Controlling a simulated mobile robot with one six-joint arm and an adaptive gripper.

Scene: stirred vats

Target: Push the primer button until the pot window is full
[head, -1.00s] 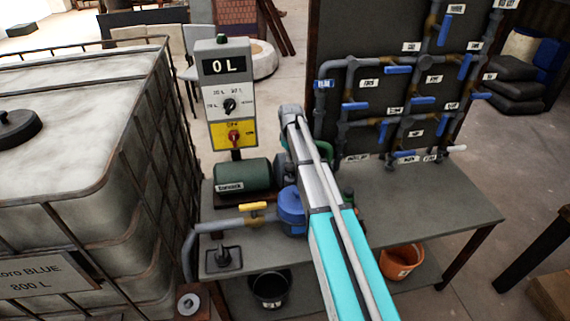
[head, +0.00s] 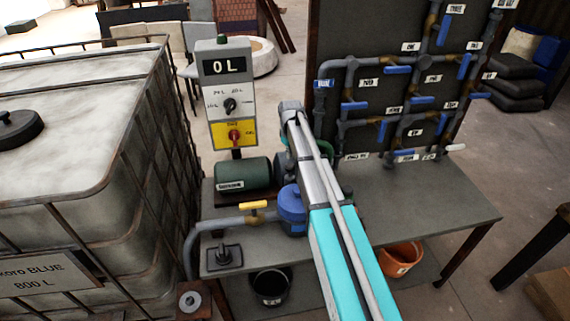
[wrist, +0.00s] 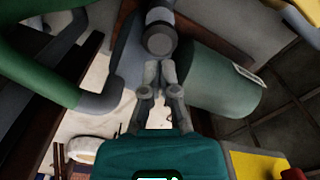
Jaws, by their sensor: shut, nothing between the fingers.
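My gripper (wrist: 153,68) is shut and empty in the wrist view. Its fingertips point at a short grey cylinder with a dark round end (wrist: 158,40), just ahead of them. I cannot tell whether this is the primer button or whether the tips touch it. In the head view my arm covers the gripper and part of the pump. The blue-lidded pot (head: 292,205) sits beside the arm on the bench. I cannot make out the pot window or its level.
The green motor (head: 243,174) is left of my arm; it also shows in the wrist view (wrist: 215,80). A control box (head: 229,95) reads 0 L. A yellow-handled valve (head: 253,205) sits on the pipe. A caged tank (head: 80,130) stands left. The bench (head: 430,205) is clear at right.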

